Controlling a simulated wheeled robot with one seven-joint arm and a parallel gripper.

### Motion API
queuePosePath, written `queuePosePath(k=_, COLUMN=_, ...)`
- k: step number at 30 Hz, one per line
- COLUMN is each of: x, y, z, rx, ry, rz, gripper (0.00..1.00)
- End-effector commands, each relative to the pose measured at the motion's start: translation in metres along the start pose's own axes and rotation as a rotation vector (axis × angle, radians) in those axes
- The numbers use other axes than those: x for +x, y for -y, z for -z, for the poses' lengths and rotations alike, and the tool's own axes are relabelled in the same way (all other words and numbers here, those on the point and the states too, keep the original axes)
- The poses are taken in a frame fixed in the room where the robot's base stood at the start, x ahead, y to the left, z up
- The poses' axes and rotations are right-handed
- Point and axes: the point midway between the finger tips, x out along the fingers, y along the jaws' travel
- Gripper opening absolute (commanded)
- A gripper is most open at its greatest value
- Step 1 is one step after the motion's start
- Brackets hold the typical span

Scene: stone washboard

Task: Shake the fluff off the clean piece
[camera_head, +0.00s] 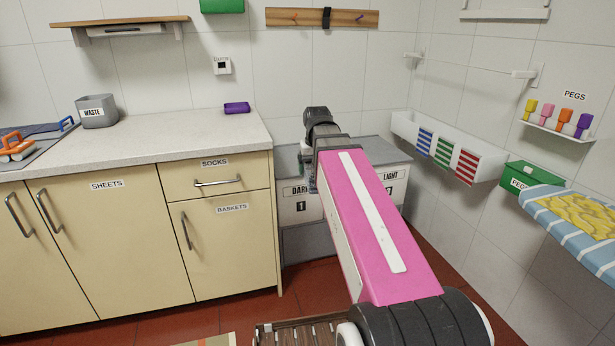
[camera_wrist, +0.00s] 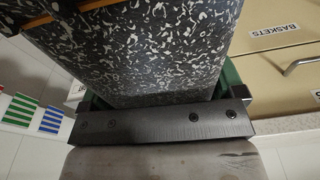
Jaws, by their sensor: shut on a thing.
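In the wrist view a dark piece (camera_wrist: 140,45) covered in many white flecks fills the space in front of my gripper (camera_wrist: 160,95). My gripper is shut on this piece, with green finger parts at its two sides. An orange line crosses the piece near the top left corner. I cannot tell whether the flecks are fluff or a printed pattern. In the head view my pink arm reaches toward the hampers and hides most of my gripper and the held piece.
Labelled hampers (camera_head: 300,211) stand beyond my arm, right of the cream cabinets (camera_head: 120,240). The worktop (camera_head: 180,140) holds a grey waste bin (camera_head: 98,113) and a purple item (camera_head: 237,108). A white wall trough (camera_head: 480,160), green peg box (camera_head: 523,177) and yellow cloth (camera_head: 575,214) are right.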

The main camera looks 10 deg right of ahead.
Motion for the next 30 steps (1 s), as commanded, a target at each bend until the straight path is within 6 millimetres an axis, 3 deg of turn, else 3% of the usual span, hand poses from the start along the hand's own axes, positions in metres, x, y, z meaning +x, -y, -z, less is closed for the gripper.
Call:
queuePosePath(k=9, x=-0.085, y=0.000, z=0.013, rx=0.000, ry=-0.004, rz=0.000, gripper=0.45)
queuePosePath(k=12, x=-0.104, y=0.000, z=0.014, rx=0.000, ry=-0.002, rz=0.000, gripper=0.45)
queuePosePath(k=14, x=-0.105, y=0.000, z=0.013, rx=0.000, ry=0.000, rz=0.000, gripper=0.45)
queuePosePath(k=30, x=0.027, y=0.000, z=-0.005, rx=0.000, ry=0.004, rz=0.000, gripper=0.45)
